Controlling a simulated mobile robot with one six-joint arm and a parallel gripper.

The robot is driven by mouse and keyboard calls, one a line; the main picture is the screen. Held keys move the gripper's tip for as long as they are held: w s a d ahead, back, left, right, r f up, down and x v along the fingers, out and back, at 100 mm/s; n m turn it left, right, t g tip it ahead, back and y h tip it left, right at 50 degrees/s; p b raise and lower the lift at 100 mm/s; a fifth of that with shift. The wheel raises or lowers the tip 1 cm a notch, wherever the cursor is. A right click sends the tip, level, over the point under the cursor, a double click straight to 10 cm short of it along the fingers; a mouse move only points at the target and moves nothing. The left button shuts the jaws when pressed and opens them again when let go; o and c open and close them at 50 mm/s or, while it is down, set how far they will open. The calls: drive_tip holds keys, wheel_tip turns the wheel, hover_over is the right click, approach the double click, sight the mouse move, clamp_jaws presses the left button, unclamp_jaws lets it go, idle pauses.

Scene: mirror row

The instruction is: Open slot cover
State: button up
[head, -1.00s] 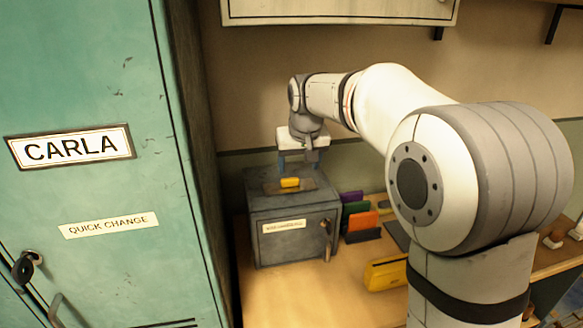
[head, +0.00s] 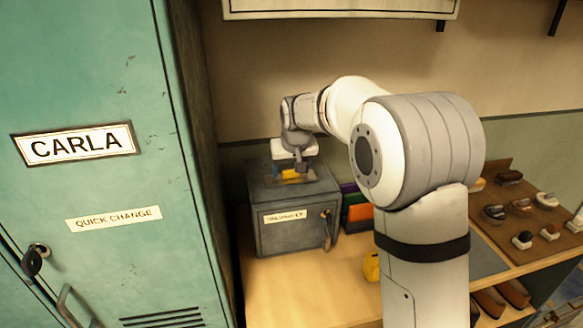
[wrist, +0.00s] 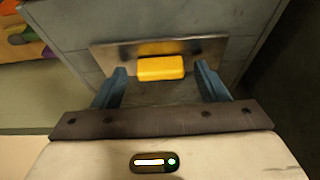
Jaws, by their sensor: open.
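The slot cover shows as a yellow block (wrist: 161,68) on a dark metal plate (wrist: 110,53) on top of a grey box (head: 285,236). The yellow block also shows in the head view (head: 291,174), partly behind my gripper. My gripper (wrist: 161,78) is open, with one blue finger on each side of the yellow block. Both fingers look apart from it, and nothing is held. The exact height of the fingertips over the plate is hard to tell. In the head view my gripper (head: 294,168) is just above the box top.
The box has a label and a key in its front. A teal locker (head: 90,200) stands close on the left. Coloured folders (head: 357,212) stand right of the box. A yellow item (head: 371,267) is partly behind my arm. A board with several knobs (head: 520,215) lies at right.

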drive_tip(key=shift+c, duration=0.5)
drive_tip(key=c, duration=1.3)
drive_tip(key=shift+w+a+p, duration=0.25)
drive_tip(key=shift+w+p, duration=0.05)
drive_tip(key=shift+w, duration=0.5)
drive_tip(key=shift+w+a+p, duration=0.2)
drive_tip(key=shift+w+p, duration=0.05)
drive_tip(key=shift+w, duration=0.6)
drive_tip(key=shift+w+a+p, duration=0.25)
drive_tip(key=shift+w+p, duration=0.05)
drive_tip(key=shift+w, duration=0.5)
drive_tip(key=o, duration=1.4)
drive_tip(key=shift+r, duration=0.1)
drive_tip(key=b+v, duration=0.1)
drive_tip(key=v, duration=0.6)
drive_tip(key=shift+s+r, duration=0.2)
drive_tip(key=shift+r, duration=0.1)
